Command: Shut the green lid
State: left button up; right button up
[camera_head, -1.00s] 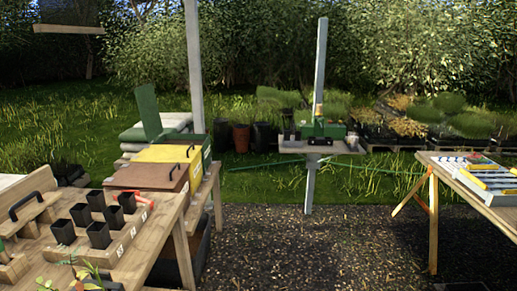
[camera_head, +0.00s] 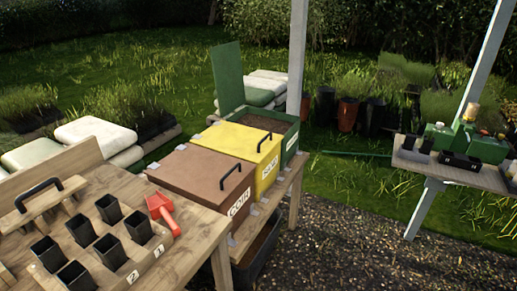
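The green lid (camera_head: 227,78) stands upright, open, at the back left edge of the green bin (camera_head: 291,143). Brown soil-like material (camera_head: 266,123) shows inside that bin. The bin is the farthest in a row, behind a yellow-lidded bin (camera_head: 240,144) and a brown-lidded bin (camera_head: 203,177), whose lids are both shut. Neither of my grippers shows in the head view.
The near left bench holds black pots (camera_head: 109,208) in a wooden rack, a red scoop (camera_head: 163,211) and a wooden block with a black handle (camera_head: 40,193). A white post (camera_head: 297,60) rises behind the green bin. Gravel (camera_head: 340,240) lies clear at right.

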aim_at(225, 58)
jog(key=i+l, duration=0.3)
jog(key=i+u, duration=0.1)
jog(key=u, duration=0.3)
jog(key=l+u, duration=0.15)
jog(key=u, duration=0.2)
jog(key=i+l+u, duration=0.1)
jog(key=u, duration=0.3)
jog(key=l+u, duration=0.15)
jog(key=u, duration=0.25)
jog(key=i, duration=0.05)
